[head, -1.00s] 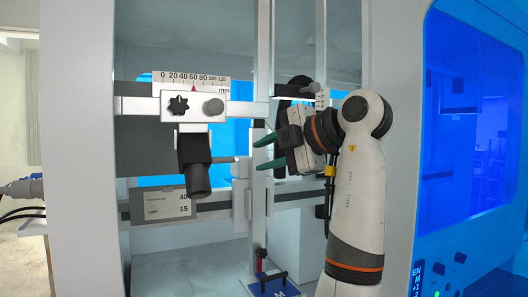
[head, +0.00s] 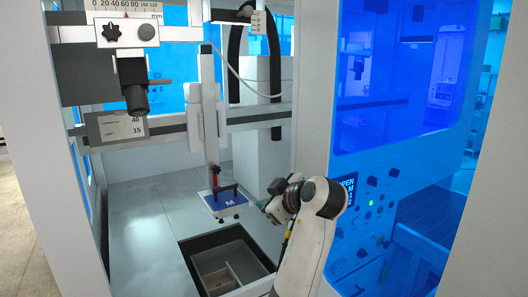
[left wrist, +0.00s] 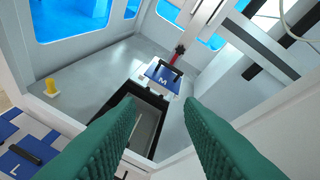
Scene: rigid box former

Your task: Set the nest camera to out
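The nest camera (head: 133,83) is a black cylinder hanging below a slide block with a black star knob (head: 111,32) and a grey round knob (head: 147,31). Above it is a millimetre scale (head: 140,6), cut by the frame's top; its red pointer is near 60. A card (head: 122,126) shows 40 over 15; its words are too small to read. My right gripper is not in view.
Below is an open bin (head: 222,265). A second slide with a black hose (head: 235,60) is to the right. A yellow peg (left wrist: 51,87) stands on the grey deck.

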